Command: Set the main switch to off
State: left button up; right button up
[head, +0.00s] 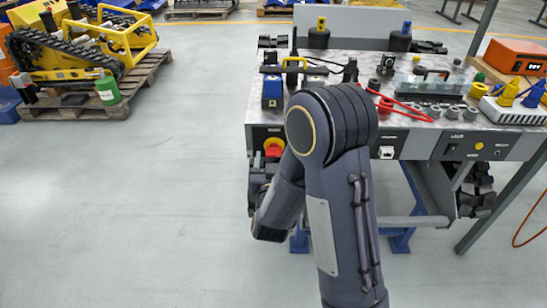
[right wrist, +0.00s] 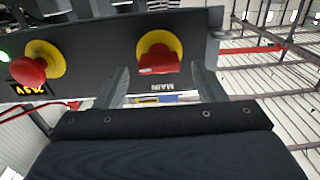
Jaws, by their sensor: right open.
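The main switch (right wrist: 158,60) is a red handle on a round yellow plate on a dark panel. The label MAIN beside it appears upside down in the right wrist view. In the head view, a red and yellow control (head: 273,147) on the front left of the bench seems to be this switch. My right gripper (right wrist: 161,82) is open, its fingers on either side of the handle's line and apart from it. In the head view my right gripper (head: 264,172) is partly hidden by its arm. I cannot tell the switch's setting. My left gripper is not in view.
A red mushroom button (right wrist: 32,71) on a yellow ring and a lit orange display (right wrist: 28,89) sit left of the switch in the wrist view. The bench top (head: 340,62) carries several parts. A yellow tracked carrier (head: 85,45) stands on a pallet; the left floor is clear.

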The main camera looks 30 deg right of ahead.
jog(key=shift+w+d, duration=0.35)
jog(key=shift+w, duration=0.2)
jog(key=c, duration=1)
